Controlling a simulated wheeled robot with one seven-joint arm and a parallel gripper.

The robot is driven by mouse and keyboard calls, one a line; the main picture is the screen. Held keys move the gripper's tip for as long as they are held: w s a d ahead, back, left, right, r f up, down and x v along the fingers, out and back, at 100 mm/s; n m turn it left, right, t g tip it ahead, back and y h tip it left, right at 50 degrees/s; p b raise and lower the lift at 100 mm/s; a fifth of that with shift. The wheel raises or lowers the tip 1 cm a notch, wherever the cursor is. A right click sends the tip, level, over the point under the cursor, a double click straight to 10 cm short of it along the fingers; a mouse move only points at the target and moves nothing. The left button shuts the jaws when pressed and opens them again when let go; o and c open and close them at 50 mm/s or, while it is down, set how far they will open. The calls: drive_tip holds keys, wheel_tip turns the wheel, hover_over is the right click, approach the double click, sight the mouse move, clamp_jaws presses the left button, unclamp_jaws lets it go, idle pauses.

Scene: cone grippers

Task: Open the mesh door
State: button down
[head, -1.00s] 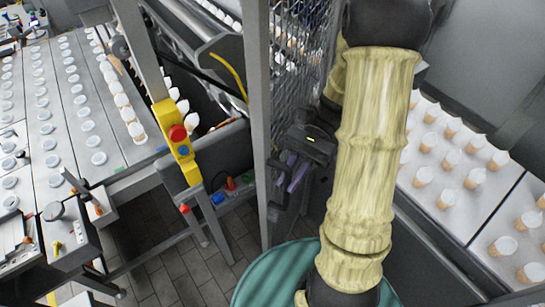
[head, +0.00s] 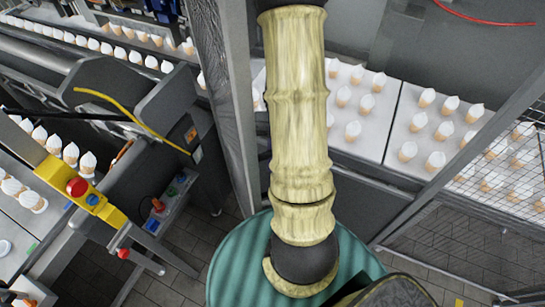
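A wire-mesh panel (head: 500,185) in a grey metal frame shows at the right of the head view, running out of the picture. I cannot tell whether it is the mesh door or a fixed part of the fence. A grey upright (head: 225,90) stands just left of my arm, with a narrow strip seen almost edge-on beside it. No handle or latch is visible. My arm's pale, ribbed cover rises through the middle and leaves the top of the picture. My gripper is out of view, so its state and any contact do not show.
Trays of white-topped cones (head: 425,125) sit behind my arm and to its right. At the left are a conveyor (head: 90,60), a yellow box with a red button (head: 77,187) and a grey frame.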

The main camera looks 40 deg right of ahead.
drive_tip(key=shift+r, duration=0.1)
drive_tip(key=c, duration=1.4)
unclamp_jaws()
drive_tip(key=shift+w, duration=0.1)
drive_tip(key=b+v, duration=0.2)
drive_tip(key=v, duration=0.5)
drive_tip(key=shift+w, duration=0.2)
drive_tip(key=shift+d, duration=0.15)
